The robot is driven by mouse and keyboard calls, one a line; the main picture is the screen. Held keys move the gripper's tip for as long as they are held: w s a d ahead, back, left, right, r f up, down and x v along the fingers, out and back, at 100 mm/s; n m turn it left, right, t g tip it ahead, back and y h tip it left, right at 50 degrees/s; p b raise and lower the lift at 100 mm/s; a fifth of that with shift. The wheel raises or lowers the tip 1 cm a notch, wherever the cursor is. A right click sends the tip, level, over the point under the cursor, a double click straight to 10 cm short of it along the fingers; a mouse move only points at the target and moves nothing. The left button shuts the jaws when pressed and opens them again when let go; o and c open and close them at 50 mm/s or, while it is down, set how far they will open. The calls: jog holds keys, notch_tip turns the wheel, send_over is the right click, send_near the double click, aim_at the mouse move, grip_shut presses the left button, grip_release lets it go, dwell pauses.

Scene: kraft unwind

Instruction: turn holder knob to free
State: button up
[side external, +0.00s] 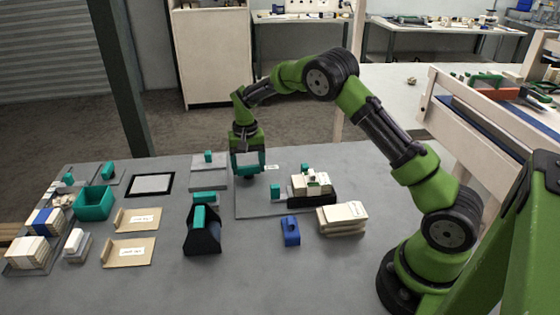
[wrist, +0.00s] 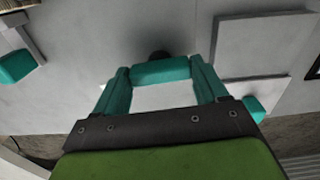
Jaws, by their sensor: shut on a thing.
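My gripper (side external: 247,170) points down just above the grey table at the back middle. In the wrist view, its two teal fingers (wrist: 160,80) are shut on a teal bar (wrist: 160,71) that spans between them. The bar looks like the holder knob, but I cannot be sure. A dark round part (wrist: 158,56) shows just beyond the bar. The fingers and hand hide most of this spot in the side view, so I cannot tell which way the knob is turned.
A grey plate with a black tray (side external: 312,199) of pale blocks lies right of my gripper. A black stand with a teal top (side external: 202,240), a blue block (side external: 290,232) and stacked pale pads (side external: 342,218) stand nearer. Brown envelopes (side external: 128,252) and a teal bin (side external: 94,203) are left.

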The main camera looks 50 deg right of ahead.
aim_at(251, 167)
jog(key=o, duration=1.1)
jog(key=shift+c, duration=0.2)
notch_tip(251, 167, up, 17)
jog(key=shift+w, duration=0.1)
jog(key=s+a+r+n+t, duration=0.1)
jog(key=s+a+t, duration=0.1)
jog(key=s, duration=0.7)
jog(key=s+a+r+n+t+y, duration=0.1)
jog(key=s+a, duration=0.4)
jog(key=s, duration=0.5)
jog(key=s+a+r+n+t+y, duration=0.1)
jog(key=s+a+r+n+t, duration=0.1)
jog(key=s, duration=0.8)
jog(key=shift+a+r+t, duration=0.5)
jog(key=shift+a+t, duration=0.2)
jog(key=shift+t, duration=0.4)
